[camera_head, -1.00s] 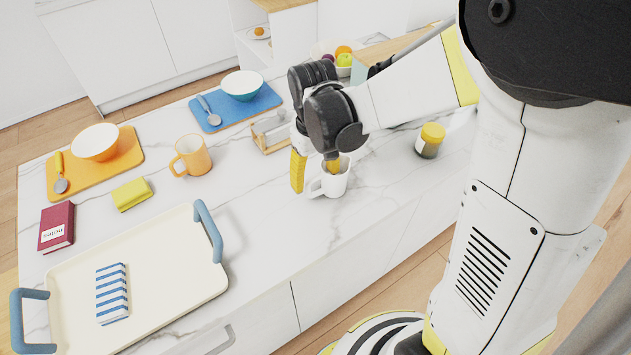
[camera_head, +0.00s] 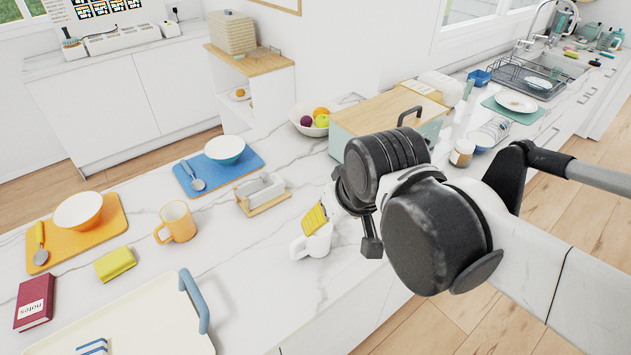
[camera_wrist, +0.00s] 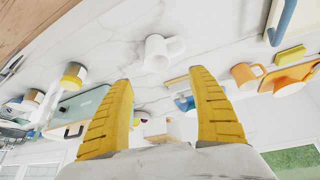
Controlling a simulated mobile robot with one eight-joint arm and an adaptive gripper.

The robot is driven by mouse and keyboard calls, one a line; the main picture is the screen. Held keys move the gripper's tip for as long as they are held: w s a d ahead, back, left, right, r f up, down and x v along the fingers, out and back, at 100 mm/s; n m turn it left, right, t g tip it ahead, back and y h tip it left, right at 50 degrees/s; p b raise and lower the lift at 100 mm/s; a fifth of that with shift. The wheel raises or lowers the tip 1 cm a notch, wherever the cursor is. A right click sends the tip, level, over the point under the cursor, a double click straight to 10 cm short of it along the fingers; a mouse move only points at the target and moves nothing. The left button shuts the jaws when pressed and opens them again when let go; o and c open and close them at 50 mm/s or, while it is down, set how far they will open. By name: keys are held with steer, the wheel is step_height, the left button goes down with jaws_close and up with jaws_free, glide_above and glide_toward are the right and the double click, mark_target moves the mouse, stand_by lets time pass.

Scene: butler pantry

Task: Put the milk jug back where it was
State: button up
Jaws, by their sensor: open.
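The white milk jug (camera_head: 312,242) stands upright on the marble counter near its front edge, its handle to the left. In the wrist view the jug (camera_wrist: 157,53) shows beyond the fingertips, between the two finger lines. My gripper (camera_wrist: 162,76) is open, with nothing between its yellow fingers. In the head view a yellow finger (camera_head: 314,218) shows just above and behind the jug's rim; the rest of the gripper is largely hidden by my dark wrist. I cannot tell from the head view how far the finger is from the rim.
A butter dish (camera_head: 262,194), an orange mug (camera_head: 177,221), a yellow sponge (camera_head: 115,263) and a cream tray (camera_head: 150,315) lie to the left. A fruit bowl (camera_head: 303,122) and a green bread box (camera_head: 372,118) stand behind. Marble between jug and tray is clear.

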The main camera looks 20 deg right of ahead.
steer(key=shift+s+d+r+m+t, duration=0.1)
steer(key=shift+s+d+m+t, duration=0.15)
steer(key=shift+s+t, duration=0.25)
steer(key=shift+s+d+m+t, duration=0.2)
steer(key=shift+s+t, duration=0.1)
steer(key=shift+s, duration=0.3)
step_height(320, 180, down, 3)
steer(key=b, duration=0.3)
